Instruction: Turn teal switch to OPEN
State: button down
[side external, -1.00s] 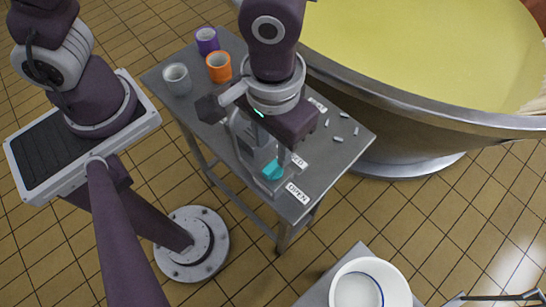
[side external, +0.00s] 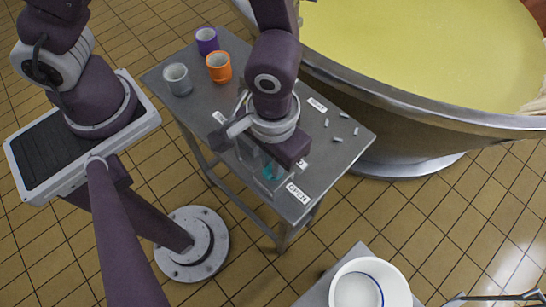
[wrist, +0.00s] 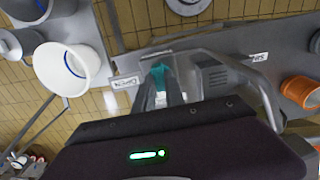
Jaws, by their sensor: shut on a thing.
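The teal switch (side external: 272,173) is on a grey housing near the front end of the metal table, mostly hidden by my gripper in the side view. It also shows in the wrist view (wrist: 161,74), between my fingertips. My gripper (wrist: 163,88) points down at it and is shut on it. The white OPEN label (side external: 298,193) lies just in front of the switch, and shows left of it in the wrist view (wrist: 125,82). A second label (side external: 303,163) beside the switch is partly covered by my gripper. The switch's exact angle is hard to read.
Grey (side external: 177,79), orange (side external: 219,67) and purple (side external: 207,41) cups stand at the table's far end. Several small pale pieces (side external: 338,139) lie along the right side. A large vat (side external: 420,118) of yellow liquid borders the table. A white bucket (side external: 396,285) stands at front.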

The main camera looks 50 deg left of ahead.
jog(key=shift+m, duration=0.4)
jog(key=m, duration=1.3)
jog(key=shift+w+a, duration=0.1)
jog(key=shift+m, duration=2.2)
jog(key=c, duration=1.4)
grip_release()
notch_tip(320, 180, up, 7)
jog(key=shift+r, duration=0.1)
